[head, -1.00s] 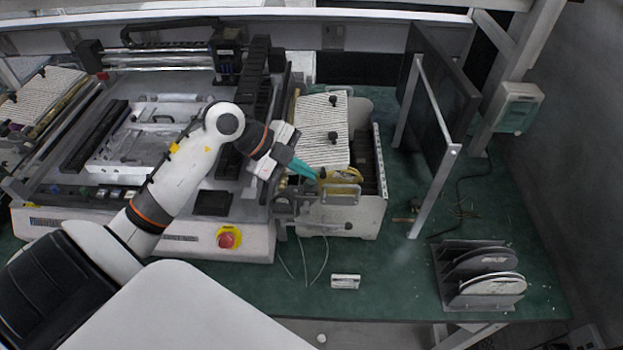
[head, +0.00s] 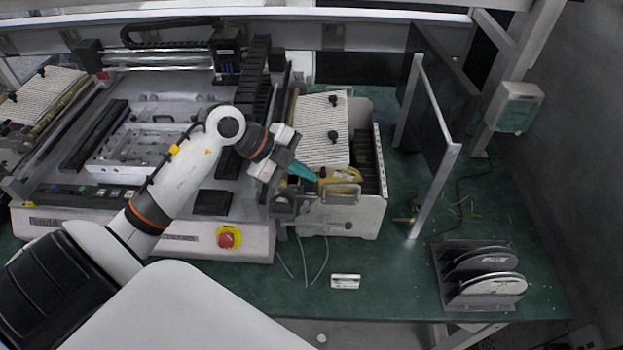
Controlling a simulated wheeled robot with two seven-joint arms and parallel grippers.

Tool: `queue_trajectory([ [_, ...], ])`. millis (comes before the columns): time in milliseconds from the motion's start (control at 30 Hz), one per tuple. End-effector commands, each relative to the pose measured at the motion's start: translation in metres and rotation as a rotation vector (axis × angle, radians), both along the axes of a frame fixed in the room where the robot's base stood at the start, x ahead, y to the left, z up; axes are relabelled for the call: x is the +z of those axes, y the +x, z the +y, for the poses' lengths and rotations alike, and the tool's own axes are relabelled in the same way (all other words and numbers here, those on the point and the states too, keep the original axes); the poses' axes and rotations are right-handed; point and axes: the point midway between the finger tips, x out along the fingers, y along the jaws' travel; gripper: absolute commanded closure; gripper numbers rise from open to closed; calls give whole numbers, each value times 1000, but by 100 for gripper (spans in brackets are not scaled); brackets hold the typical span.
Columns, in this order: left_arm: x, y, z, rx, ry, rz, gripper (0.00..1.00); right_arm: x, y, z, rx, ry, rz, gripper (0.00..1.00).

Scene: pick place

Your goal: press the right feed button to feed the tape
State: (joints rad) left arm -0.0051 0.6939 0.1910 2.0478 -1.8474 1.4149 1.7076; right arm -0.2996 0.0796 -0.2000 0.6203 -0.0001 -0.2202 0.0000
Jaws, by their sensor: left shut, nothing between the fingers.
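The right feeder unit (head: 350,220) is a pale box with a ribbed white top (head: 322,130), at the right side of the placement machine (head: 150,232). My left gripper (head: 312,176) has teal fingertips, shut with nothing between them. The fingertips are at the front of the feeder, by a yellow part (head: 342,177) and a metal handle (head: 341,192). The feed button itself is too small or hidden to make out. I cannot tell whether the fingertips touch anything. My right gripper is not in view.
A red emergency knob (head: 228,238) is on the machine's front. A monitor (head: 440,95) on a metal frame stands to the right. A rack with reels (head: 480,275) and a small white block (head: 345,281) are on the green table (head: 400,285), which has bare space around them.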

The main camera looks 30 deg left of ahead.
Motion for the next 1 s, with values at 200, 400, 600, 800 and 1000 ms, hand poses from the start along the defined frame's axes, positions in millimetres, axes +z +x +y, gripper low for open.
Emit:
queue_trajectory([
  [200, -1, 0, 0, 0, 0, 0, 100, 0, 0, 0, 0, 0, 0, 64],
  [400, -2, 0, 0, -1, 1, 0, 100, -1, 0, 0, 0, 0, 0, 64],
  [600, -4, 0, 0, -1, 1, 0, 100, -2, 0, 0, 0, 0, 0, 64],
  [800, -3, 0, 0, -1, 1, 0, 100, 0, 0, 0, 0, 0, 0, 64],
  [1000, 6, 0, 0, -2, 1, 1, 100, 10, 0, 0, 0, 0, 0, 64],
])
